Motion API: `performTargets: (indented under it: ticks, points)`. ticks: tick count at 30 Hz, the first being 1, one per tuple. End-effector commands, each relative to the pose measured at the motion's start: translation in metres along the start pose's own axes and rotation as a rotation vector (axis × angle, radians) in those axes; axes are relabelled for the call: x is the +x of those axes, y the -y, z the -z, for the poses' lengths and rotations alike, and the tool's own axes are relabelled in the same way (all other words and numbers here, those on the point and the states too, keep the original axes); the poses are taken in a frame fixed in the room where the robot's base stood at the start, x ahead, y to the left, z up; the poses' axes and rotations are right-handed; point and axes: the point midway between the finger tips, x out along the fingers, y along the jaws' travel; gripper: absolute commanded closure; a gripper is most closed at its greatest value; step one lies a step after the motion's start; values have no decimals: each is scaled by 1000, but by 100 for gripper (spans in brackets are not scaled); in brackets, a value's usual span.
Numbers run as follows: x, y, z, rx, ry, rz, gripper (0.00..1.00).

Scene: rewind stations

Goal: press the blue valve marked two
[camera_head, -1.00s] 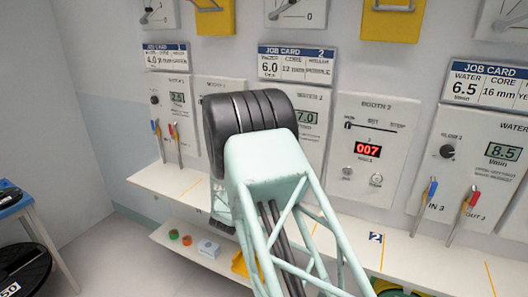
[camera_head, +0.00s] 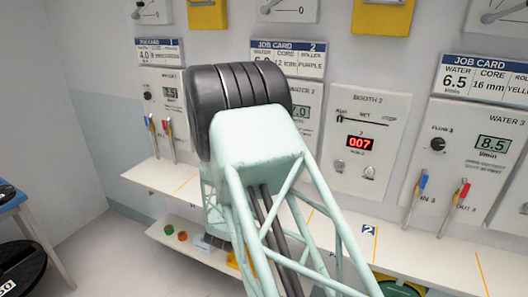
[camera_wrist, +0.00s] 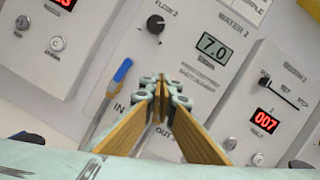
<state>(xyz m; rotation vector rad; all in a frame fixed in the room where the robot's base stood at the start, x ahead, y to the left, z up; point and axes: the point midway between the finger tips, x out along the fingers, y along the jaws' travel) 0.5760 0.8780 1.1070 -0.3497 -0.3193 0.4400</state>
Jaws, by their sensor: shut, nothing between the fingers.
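The blue valve of WATER 2 (camera_wrist: 122,70) shows in the wrist view as a blue-tipped lever left of the fingers, over the IN label. My gripper (camera_wrist: 160,92) is shut and empty in front of the WATER 2 panel (camera_wrist: 228,22). Its fingertips appear to the right of the blue lever, with a visible gap in the picture; the depth between them is unclear. The OUT 2 label is partly hidden behind the fingers, and no red valve shows there. In the head view my arm hides both valves of this station and my gripper.
The BOOTH 2 panel (camera_head: 362,140) is right of WATER 2. The WATER 3 panel (camera_head: 470,160) has its own blue valve (camera_head: 416,192) and red valve (camera_head: 456,205). WATER 1 valves (camera_head: 160,138) stand at left. A white shelf (camera_head: 405,250) runs below the panels.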

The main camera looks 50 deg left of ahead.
Motion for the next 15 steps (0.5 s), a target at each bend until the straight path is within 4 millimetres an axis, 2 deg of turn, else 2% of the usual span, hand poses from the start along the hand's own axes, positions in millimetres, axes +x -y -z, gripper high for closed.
performTargets:
  ticks: [6,15]
  points:
    - [-21,4,-3,0,0,-2,100]
    - [-28,6,-3,0,0,0,100]
